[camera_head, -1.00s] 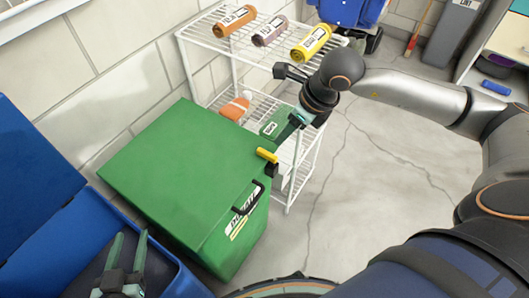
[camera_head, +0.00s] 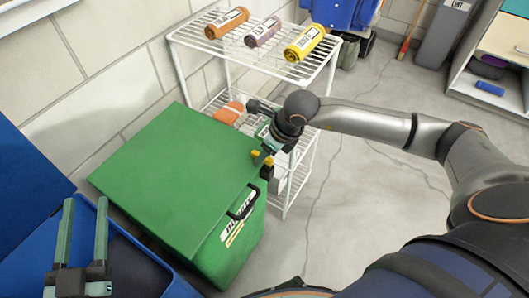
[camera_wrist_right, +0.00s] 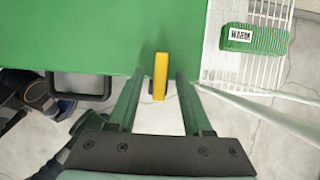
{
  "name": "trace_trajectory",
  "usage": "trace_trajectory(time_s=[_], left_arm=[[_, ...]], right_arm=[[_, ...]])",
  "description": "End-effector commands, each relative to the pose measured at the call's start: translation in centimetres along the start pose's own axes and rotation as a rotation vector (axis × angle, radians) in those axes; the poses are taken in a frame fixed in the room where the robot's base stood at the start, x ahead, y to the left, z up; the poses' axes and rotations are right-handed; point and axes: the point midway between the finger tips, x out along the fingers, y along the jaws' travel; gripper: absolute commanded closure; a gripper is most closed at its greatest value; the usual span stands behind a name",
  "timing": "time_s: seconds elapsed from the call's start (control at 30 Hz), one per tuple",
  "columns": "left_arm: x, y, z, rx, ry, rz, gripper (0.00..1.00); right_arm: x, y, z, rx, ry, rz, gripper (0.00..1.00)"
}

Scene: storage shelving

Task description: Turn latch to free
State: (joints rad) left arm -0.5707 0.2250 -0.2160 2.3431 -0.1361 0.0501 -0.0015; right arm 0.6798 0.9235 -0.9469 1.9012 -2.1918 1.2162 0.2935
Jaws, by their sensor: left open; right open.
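The yellow latch (camera_head: 256,154) sits at the right edge of the green box (camera_head: 165,170), on a dark mount. My right gripper (camera_head: 267,150) is over the latch and partly covers it in the head view. In the right wrist view the latch (camera_wrist_right: 160,76) stands upright in the picture between the two green fingers (camera_wrist_right: 158,85). A gap shows on each side, so the gripper is open around it and not clamped. My left gripper (camera_head: 85,205) is open and empty at the lower left, over the blue container.
A white wire shelf (camera_head: 255,60) with several rolled items stands behind the box. A green package labelled WARM (camera_wrist_right: 255,38) lies on its lower level. A black handle (camera_head: 243,203) is on the box's front. The blue container (camera_head: 150,262) is at the left; open floor lies right.

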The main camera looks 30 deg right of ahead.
Motion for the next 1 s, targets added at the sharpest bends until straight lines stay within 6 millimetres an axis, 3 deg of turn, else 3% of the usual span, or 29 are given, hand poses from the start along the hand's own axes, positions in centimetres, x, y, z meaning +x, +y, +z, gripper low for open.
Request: trace_trajectory(time_s=[0.13, 0.57, 1.0], left_arm=[[0.00, -0.01, -0.02, 0.001, 0.000, 0.000, 0.50], [0.00, -0.01, 0.01, 0.000, -0.001, 0.000, 0.50], [-0.01, 0.01, 0.06, 0.000, -0.002, 0.000, 0.50]], right_arm=[[-0.01, 0.01, -0.01, 0.000, 0.000, 0.000, 0.50], [-0.04, 0.00, -0.02, 0.000, 0.001, 0.000, 0.98], [-0.04, 0.00, -0.02, -0.002, 0.001, 0.001, 1.00]])
